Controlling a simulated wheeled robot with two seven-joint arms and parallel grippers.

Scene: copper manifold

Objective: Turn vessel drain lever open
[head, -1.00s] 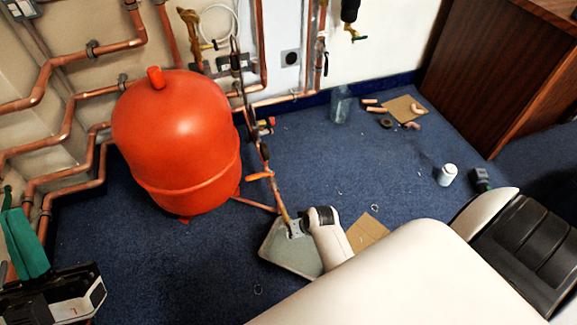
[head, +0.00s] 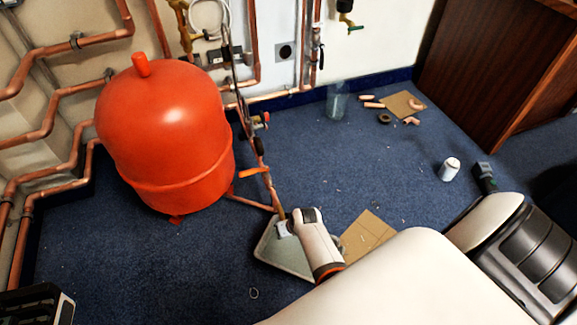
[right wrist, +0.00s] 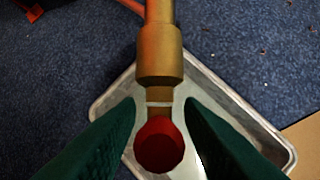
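The red-orange vessel (head: 165,140) stands on the blue carpet at left of centre in the head view. A copper pipe runs from its foot to a brass drain fitting, which the right wrist view shows close up (right wrist: 160,55). A red lever end (right wrist: 160,145) sits below the fitting, over a grey tray. My right gripper (right wrist: 160,120) has its two green fingers apart, one on each side of the red end. I cannot tell whether they touch it. In the head view my right wrist hides this spot.
The grey tray (head: 272,255) lies on the floor under the fitting, with cardboard (head: 368,232) beside it. An orange handle (head: 254,172) is on the pipework above. A white can (head: 450,169) and a clear container (head: 337,104) stand on the carpet. Pipes line the wall.

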